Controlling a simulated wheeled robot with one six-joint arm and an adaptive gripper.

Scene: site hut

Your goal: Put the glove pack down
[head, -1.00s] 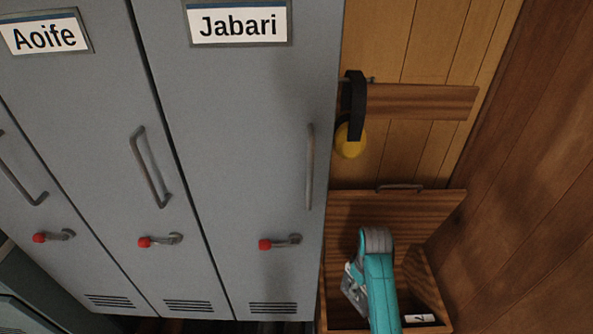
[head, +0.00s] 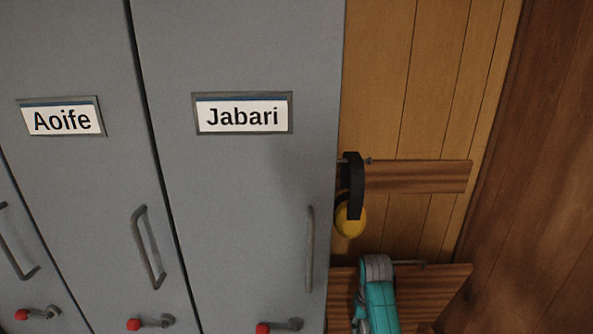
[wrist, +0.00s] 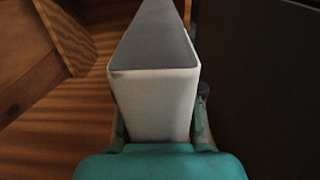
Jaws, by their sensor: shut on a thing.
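The glove pack (wrist: 153,100) is a pale, box-shaped pack with a grey upper face, seen close in the wrist view. My gripper (wrist: 158,128) is shut on it, with a finger on each side of the pack. The pack reaches away from the gripper toward the top of the picture. In the head view only my teal arm shows at the bottom; the pack and the fingertips cannot be made out there. Whether the pack touches anything below is hidden.
Grey lockers fill the left, labelled Aoife (head: 62,121) and Jabari (head: 242,116), with handles and red-tipped latches. Yellow ear defenders (head: 349,221) hang from a wooden rail (head: 420,177).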

